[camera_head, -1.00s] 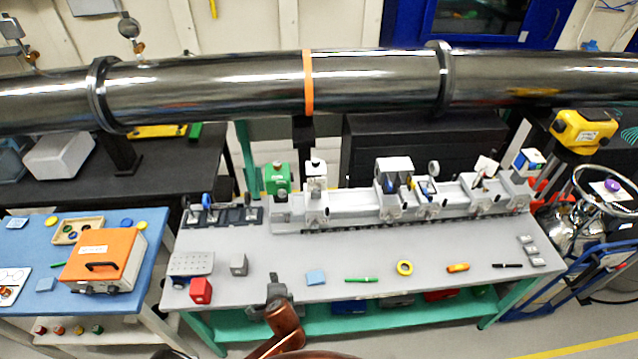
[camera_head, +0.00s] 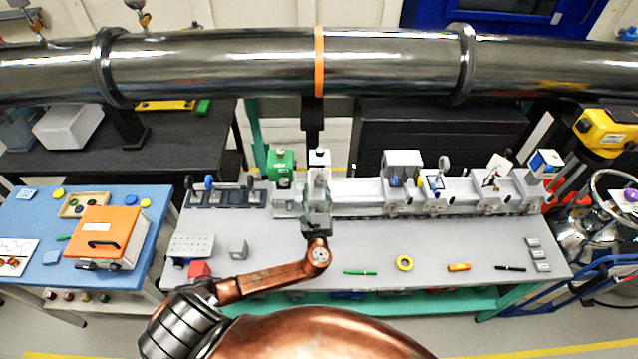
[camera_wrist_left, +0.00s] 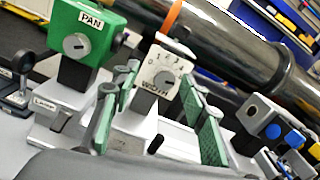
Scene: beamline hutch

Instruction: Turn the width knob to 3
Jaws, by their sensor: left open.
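The width unit is a white box (camera_wrist_left: 170,65) labelled WIDTH in the left wrist view, with a round pale knob (camera_wrist_left: 164,81) on its face. Small marks, one reading 1, run along its upper edge; I cannot read the knob's setting surely. In the head view the white box (camera_head: 319,158) stands at the rail's left end, partly behind my left gripper (camera_head: 317,200). In the left wrist view the left gripper (camera_wrist_left: 158,100) is open and empty, its green-padded fingers to either side of the knob, apparently short of it. My right gripper is not in view.
A green box (camera_wrist_left: 86,42) labelled PAN, with its own knob, stands left of the width unit. Several optics units stand along the rail (camera_head: 362,190) to the right.

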